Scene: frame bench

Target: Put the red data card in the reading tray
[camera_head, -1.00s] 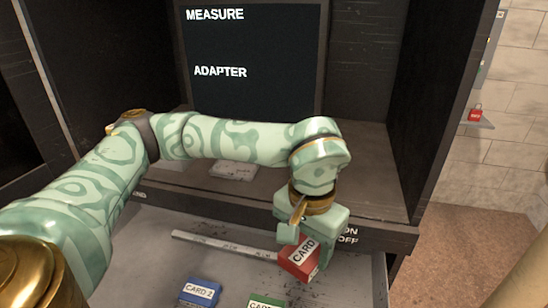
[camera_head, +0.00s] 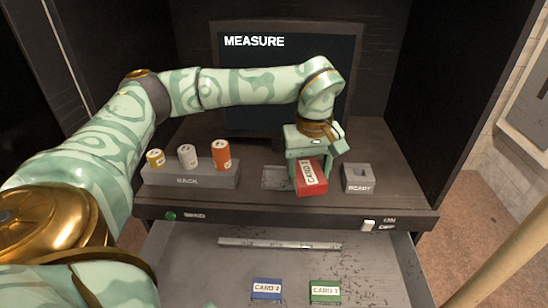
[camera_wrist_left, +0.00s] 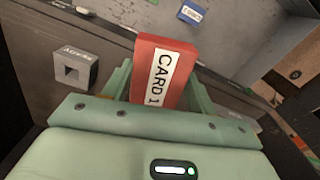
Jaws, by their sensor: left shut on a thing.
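The red data card (camera_head: 312,182), labelled CARD 1, is held between the fingers of my left gripper (camera_head: 311,170). In the left wrist view the red card (camera_wrist_left: 163,72) stands out between the two green fingers (camera_wrist_left: 160,90). The gripper hangs above the bench, with the card tilted. A shallow grey tray (camera_head: 272,184) lies on the bench just left of the card, partly hidden by the gripper. I cannot tell how high the card is above the bench. My right gripper is not in view.
A rack (camera_head: 190,180) with several coloured cylinders stands left of the tray. A grey READY block (camera_head: 358,180) stands close right of the card. Below, an open drawer (camera_head: 190,262) holds a blue card (camera_head: 266,290) and a green card (camera_head: 325,292). A screen reading MEASURE (camera_head: 250,55) stands behind.

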